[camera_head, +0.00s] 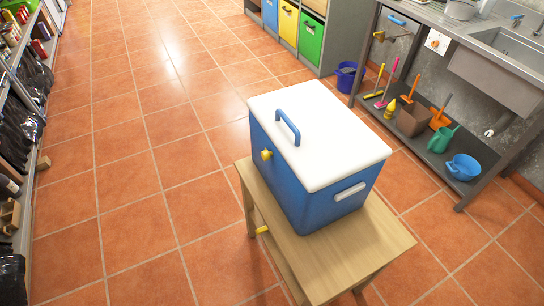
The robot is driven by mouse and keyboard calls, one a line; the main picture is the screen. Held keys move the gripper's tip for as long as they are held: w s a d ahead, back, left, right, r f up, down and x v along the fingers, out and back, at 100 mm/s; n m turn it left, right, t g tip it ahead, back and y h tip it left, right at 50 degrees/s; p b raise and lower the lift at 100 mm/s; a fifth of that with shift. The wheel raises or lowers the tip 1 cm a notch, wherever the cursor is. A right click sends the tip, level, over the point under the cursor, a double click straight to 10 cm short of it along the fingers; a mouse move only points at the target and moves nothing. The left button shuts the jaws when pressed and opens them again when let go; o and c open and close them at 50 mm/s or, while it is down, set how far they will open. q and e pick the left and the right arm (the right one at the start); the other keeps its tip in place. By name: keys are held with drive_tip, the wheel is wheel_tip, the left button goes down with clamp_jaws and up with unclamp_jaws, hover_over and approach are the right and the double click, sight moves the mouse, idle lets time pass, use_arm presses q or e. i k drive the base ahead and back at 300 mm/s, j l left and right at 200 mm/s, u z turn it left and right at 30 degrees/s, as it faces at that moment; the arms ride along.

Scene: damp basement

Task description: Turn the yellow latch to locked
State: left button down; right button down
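A blue cooler box (290,185) with a white lid (320,130) stands on a small wooden table (365,245). The lid is down and has a blue handle (288,127) on top. A small yellow latch (267,155) sits on the cooler's left-facing side, just under the lid edge. It is too small to tell which way it is turned. A white grip (350,192) is on the side facing me. Neither of my grippers is in view.
A second yellow piece (262,230) sticks out at the table's left side, below its top. Shelves (30,110) line the left edge. The tiled floor (150,160) at left is clear.

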sight(266, 155)
drive_tip(key=j+z, duration=0.15)
drive_tip(key=z, duration=0.25)
drive_tip(key=j+z, duration=0.2)
drive_tip(key=z, duration=0.2)
drive_tip(key=i+j+z, duration=0.1)
drive_tip(key=j+z, duration=1)
drive_tip(key=z, duration=0.2)
drive_tip(key=j+z, duration=0.4)
drive_tip(key=k, duration=0.05)
